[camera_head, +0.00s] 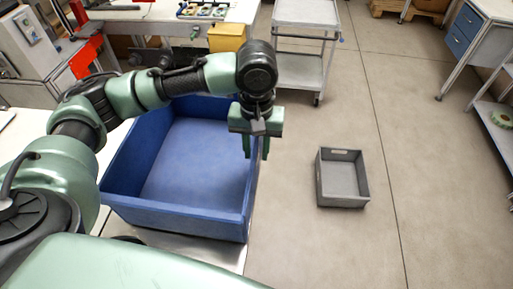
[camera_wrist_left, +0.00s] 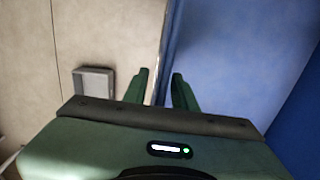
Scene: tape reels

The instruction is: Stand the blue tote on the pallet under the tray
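The large open blue tote (camera_head: 180,215) stands upright on a pale surface in front of me and looks empty. Its blue inside fills the right of the left wrist view (camera_wrist_left: 235,50). My left gripper (camera_head: 256,150) points down at the tote's right wall, one finger inside and one outside. In the left wrist view its fingers (camera_wrist_left: 160,75) stand apart on either side of the rim and look open. A grey tray-like box (camera_head: 342,192) sits on the floor to the right; no pallet shows under it. My right gripper is out of view.
A grey wheeled cart (camera_head: 300,72) stands behind the tote. A yellow bin (camera_head: 226,38) is by the back bench. A wooden pallet-like base (camera_head: 392,8) is cut off at the top right. A desk with blue drawers (camera_head: 461,32) is at right. Floor around the grey box is clear.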

